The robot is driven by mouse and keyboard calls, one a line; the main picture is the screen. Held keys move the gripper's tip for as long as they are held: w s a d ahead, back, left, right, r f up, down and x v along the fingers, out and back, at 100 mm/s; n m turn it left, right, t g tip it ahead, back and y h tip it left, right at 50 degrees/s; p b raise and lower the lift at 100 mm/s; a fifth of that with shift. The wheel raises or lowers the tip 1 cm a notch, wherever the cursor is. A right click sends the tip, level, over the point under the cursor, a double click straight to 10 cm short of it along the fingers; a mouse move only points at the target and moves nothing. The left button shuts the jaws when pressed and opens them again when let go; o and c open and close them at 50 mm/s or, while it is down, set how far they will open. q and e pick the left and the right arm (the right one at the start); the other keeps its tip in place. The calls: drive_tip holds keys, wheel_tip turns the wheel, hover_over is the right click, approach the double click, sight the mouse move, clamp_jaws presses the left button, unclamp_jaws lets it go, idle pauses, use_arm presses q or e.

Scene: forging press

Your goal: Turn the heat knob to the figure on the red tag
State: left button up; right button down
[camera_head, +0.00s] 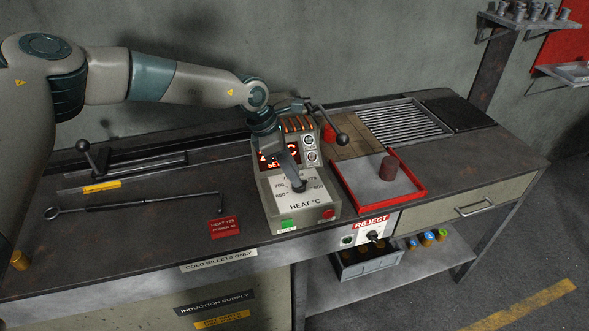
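The red tag (224,228) lies on the bench left of the heat control box. Its small print seems to read HEAT 725 with a POWER line below. The control box has a pale dial face (305,204) marked HEAT °C, with figures around it. My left gripper (298,184) reaches down from above to the middle of that dial, where the heat knob sits. The gripper hides the knob and its pointer, and I cannot tell whether the fingers close on it. A lit red display (270,157) behind is partly covered by my arm. My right gripper is not in view.
A black-knobbed lever (341,138) stands right of the box. A long tool (140,202) lies on the left. Green (288,224) and red buttons (328,213) are on the box front.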

use_arm(q)
drive_tip(key=shift+d+f, duration=0.25)
drive_tip(key=shift+f, duration=0.4)
drive_tip(key=shift+c, duration=0.3)
clamp_jaws()
